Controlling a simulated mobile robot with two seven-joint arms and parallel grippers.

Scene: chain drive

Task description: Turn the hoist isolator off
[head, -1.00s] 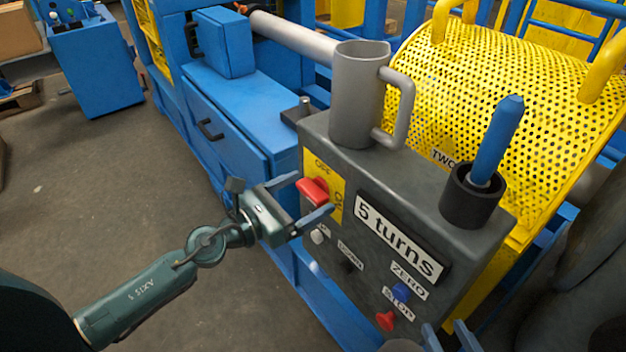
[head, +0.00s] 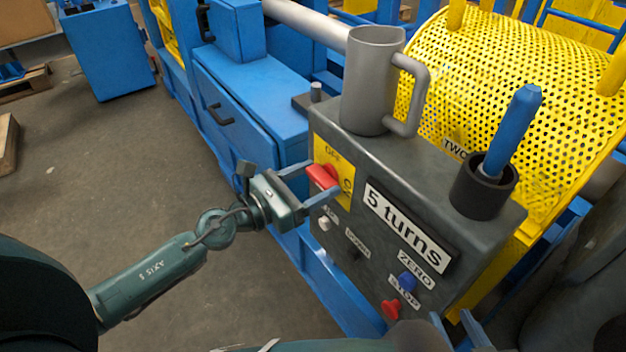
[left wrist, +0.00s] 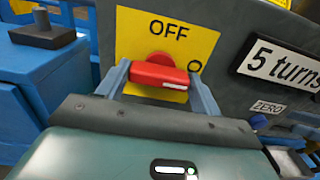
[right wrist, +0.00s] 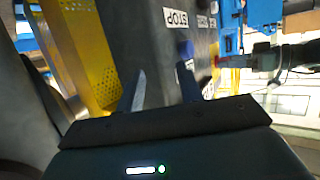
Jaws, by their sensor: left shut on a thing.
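The hoist isolator is a red handle (head: 322,176) on a yellow plate (head: 347,192) at the left of the grey control box's front. In the left wrist view the handle (left wrist: 158,74) lies roughly level, its white-marked end toward the partly hidden right-hand label, with OFF printed above. My left gripper (head: 318,182) has its fingers on both sides of the handle and is shut on it; its fingers also show in the left wrist view (left wrist: 160,80).
The box carries a "5 turns" display (head: 406,226), a blue button (head: 407,281) and a red button (head: 391,309). On top stand a grey mug (head: 371,80) and a black cup (head: 482,190) holding a blue-handled tool. A yellow perforated guard (head: 520,95) is behind.

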